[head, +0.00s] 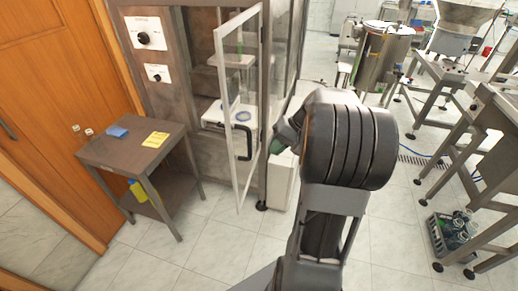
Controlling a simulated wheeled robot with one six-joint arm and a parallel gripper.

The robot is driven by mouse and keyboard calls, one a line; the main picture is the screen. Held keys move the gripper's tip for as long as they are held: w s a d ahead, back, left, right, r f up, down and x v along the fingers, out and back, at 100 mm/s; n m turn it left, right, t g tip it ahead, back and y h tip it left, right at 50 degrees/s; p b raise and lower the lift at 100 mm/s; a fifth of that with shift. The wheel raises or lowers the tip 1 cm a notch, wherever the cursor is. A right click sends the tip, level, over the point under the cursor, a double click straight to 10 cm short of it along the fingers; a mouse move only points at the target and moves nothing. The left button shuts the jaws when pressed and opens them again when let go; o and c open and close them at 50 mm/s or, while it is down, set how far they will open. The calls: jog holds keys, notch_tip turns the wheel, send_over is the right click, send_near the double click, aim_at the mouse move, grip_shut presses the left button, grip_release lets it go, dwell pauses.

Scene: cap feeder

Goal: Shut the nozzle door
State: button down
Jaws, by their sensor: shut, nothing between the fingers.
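The nozzle door (224,122) is a pale-framed clear panel on the front of the metal cabinet. It stands swung open, jutting out toward me. Its black handle (247,142) is on the door's right side in the picture. Through and behind the door, the cabinet's inside shows a white shelf with a blue ring (242,115). My arm fills the middle right and hides part of the cabinet's right side. A small dark part of my wrist pokes out left of the elbow, apart from the door in the picture. My gripper's fingers are hidden behind the arm.
A small brown table (135,152) stands left of the door, with a blue item (117,132) and a yellow note (155,139) on it. A white box (283,180) stands beside the cabinet. Tiled floor in front of the door is clear. Steel machines stand at right.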

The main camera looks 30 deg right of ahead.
jog(key=d+m+t+y, duration=0.1)
jog(key=d+t, duration=0.1)
jog(key=d, duration=0.5)
jog(key=w+a+r+p+x, duration=0.1)
jog(key=p+x, duration=0.3)
jog(key=x, duration=0.8)
jog(key=shift+w+a+r, duration=0.3)
jog(key=shift+a+r, duration=0.05)
jog(key=shift+a, duration=0.25)
